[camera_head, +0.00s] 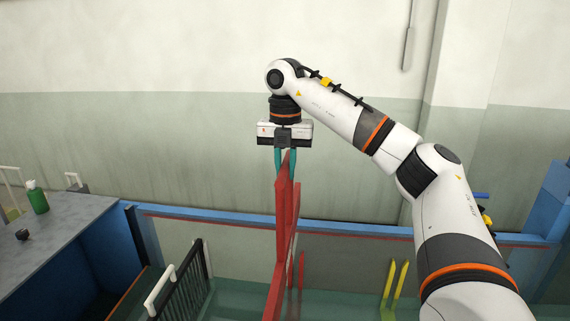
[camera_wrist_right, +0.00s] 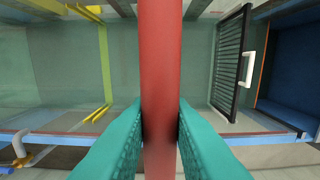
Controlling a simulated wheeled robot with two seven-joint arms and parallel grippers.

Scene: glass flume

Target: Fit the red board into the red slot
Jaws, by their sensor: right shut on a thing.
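The red board (camera_head: 281,225) hangs upright and nearly edge-on from my right gripper (camera_head: 286,165), above and partly in front of the glass flume. The gripper points down and its teal fingers are shut on the board's top edge. In the right wrist view the board (camera_wrist_right: 160,60) runs up the middle between the fingers. A thin red upright strip (camera_head: 301,270), which looks like part of the red slot, stands just right of the board inside the flume. The rest of the slot is hidden behind the board, so I cannot tell whether they touch. My left gripper is out of view.
Two yellow uprights (camera_head: 395,283) stand further right in the flume. A black grille with a white handle (camera_head: 160,288) is at the left. The blue top rail (camera_head: 210,220) crosses behind the board. A grey bench with a green bottle (camera_head: 37,197) is far left.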

